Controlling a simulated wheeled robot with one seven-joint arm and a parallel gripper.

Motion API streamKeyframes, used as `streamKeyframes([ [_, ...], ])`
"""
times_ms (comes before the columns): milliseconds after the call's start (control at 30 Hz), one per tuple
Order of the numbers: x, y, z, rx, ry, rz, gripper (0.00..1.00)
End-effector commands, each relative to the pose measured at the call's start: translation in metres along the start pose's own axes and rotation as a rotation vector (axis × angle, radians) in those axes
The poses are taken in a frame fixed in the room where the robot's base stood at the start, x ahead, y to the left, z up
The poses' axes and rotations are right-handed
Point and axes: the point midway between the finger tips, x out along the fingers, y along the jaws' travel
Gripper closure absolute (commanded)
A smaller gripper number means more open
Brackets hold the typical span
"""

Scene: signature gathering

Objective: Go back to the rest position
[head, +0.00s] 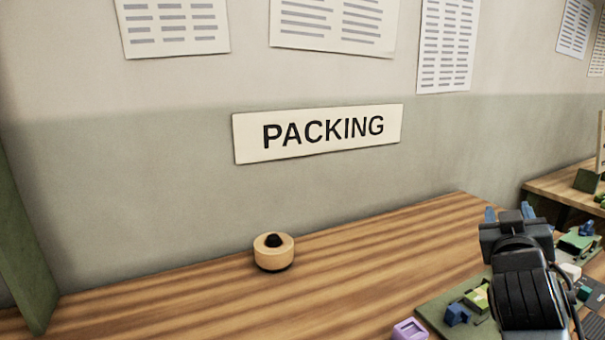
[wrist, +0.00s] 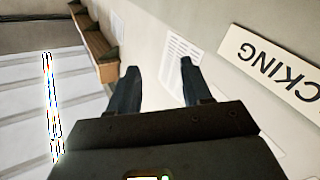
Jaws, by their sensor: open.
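In the head view my gripper (head: 507,214) is at the right, raised over the right part of the wooden table (head: 350,262). My own wrist hides part of what lies on the table there.
A round tan object with a black knob (head: 273,252) stands on the table near the wall. A purple block (head: 410,329), a blue block (head: 457,314) and other small pieces lie at the right. A PACKING sign (head: 318,132) hangs on the wall. The table's left part is clear.

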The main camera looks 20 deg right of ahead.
Motion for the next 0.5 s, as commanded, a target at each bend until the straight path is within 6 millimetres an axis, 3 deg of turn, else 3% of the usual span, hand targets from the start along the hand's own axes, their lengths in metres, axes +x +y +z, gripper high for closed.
streamKeyframes([
  [267, -0.067, -0.037, 0.034, -0.145, 0.147, -0.28, 0.51],
  [500, -0.151, -0.058, 0.08, -0.178, 0.184, -0.537, 0.51],
])
